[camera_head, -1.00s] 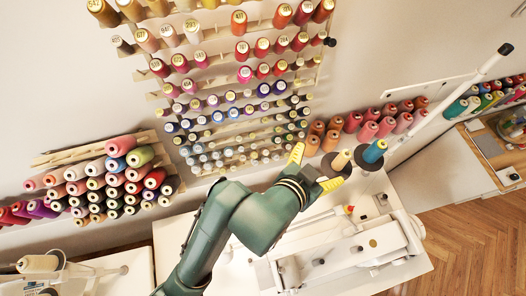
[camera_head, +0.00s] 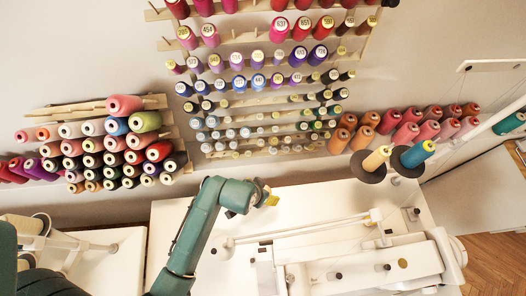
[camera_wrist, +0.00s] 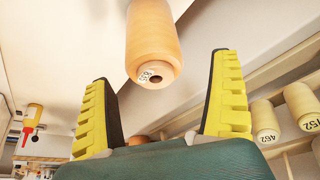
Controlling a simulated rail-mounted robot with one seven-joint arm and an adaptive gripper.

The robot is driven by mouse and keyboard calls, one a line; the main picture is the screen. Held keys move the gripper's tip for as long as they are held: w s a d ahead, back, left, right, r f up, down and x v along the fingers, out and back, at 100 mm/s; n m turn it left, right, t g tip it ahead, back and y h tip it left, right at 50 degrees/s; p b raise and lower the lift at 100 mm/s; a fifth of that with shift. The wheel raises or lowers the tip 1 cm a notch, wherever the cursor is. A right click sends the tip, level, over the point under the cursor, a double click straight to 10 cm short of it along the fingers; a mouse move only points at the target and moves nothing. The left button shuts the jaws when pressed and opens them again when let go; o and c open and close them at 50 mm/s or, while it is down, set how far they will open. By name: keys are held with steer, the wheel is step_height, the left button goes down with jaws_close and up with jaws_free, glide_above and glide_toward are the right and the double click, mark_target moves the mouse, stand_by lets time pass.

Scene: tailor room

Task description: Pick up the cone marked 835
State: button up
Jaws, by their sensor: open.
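In the wrist view a light orange cone (camera_wrist: 153,45) shows just beyond and between my fingertips, its base end facing me. A small white label with a dark number is on its rim; the digits are tilted and hard to read with certainty. My gripper (camera_wrist: 165,95) is open and empty, with one yellow ribbed finger on each side, apart from the cone. In the head view my gripper (camera_head: 268,198) is small, at the end of the green arm, in front of the thread rack. I cannot tell which cone in the head view is the one ahead of it.
In the wrist view pale cones marked 462 (camera_wrist: 265,122) and 752 (camera_wrist: 302,105) sit on a wooden rack at right. In the head view a white sewing machine (camera_head: 350,255) stands below right, and a cone stack (camera_head: 105,150) is at left.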

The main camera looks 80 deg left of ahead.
steer(key=x, duration=0.3)
steer(key=b+x, duration=0.1)
steer(key=shift+d+f, duration=0.25)
steer(key=shift+f, duration=0.05)
steer(key=shift+w+a+f, duration=0.15)
steer(key=shift+w+f, duration=0.05)
steer(key=shift+f, duration=0.1)
steer(key=shift+c, duration=0.5)
steer(key=shift+r, duration=0.15)
steer(key=c, duration=1.3)
